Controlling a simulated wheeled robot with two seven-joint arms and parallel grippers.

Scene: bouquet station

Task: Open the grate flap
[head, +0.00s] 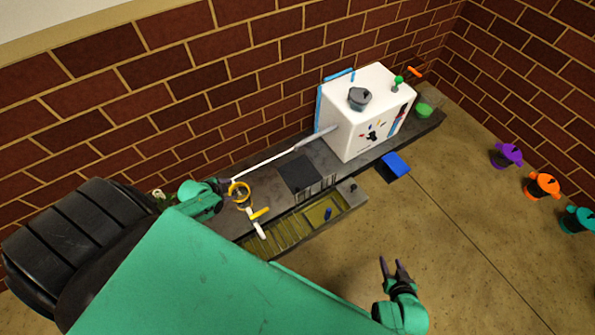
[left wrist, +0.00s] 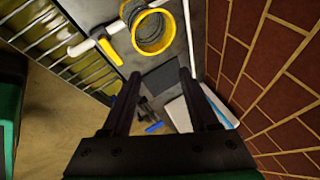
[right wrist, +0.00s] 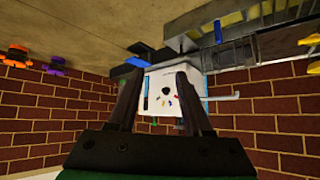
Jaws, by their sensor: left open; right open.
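A barred grate (head: 288,230) covers part of a yellowish trough in the low dark bench; its bars also show at the upper left of the left wrist view (left wrist: 62,38). I cannot tell which part of it is the flap, or whether it is raised. A small dark knob (head: 353,187) stands at the trough's right end. My left gripper (head: 228,184) is open and empty over the bench's left part, beside a yellow ring with a grey coil (head: 240,193). My right gripper (head: 391,263) is open and empty over the floor, right of the trough and apart from it.
A white pipe with a yellow lever (head: 260,224) stands by the grate. A white box (head: 352,132) with a grey pot on top sits at the bench's right. A blue block (head: 396,165) juts out before it. Purple, orange and teal pots stand far right. The floor between is clear.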

